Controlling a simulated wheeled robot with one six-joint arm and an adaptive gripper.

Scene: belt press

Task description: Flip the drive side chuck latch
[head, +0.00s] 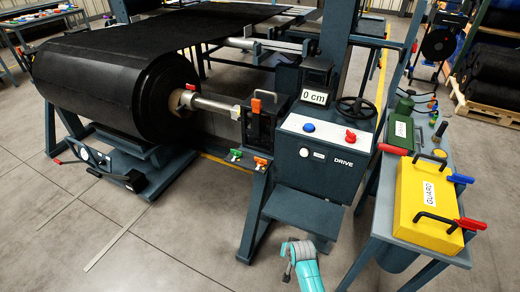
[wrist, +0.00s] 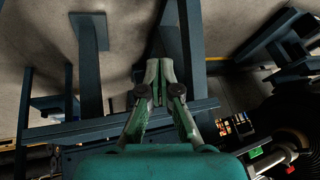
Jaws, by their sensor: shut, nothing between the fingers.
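The drive side chuck (head: 262,122) is a dark block at the left of the cabinet marked DRIVE, at the end of the roll's steel shaft (head: 215,103). An orange-red handle (head: 256,106) stands up on it and appears to be its latch. Lower down are a green handle (head: 236,154) and an orange handle (head: 261,163). My teal arm shows at the bottom of the head view, well below and apart from the chuck. My gripper (wrist: 159,68) is shut and empty in the wrist view, among dark blue frame members. I cannot make out the latch in the wrist view.
A step plate (head: 305,208) juts out in front. A bench (head: 440,250) with a yellow guard (head: 428,203) stands at right. The floor at left front is clear.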

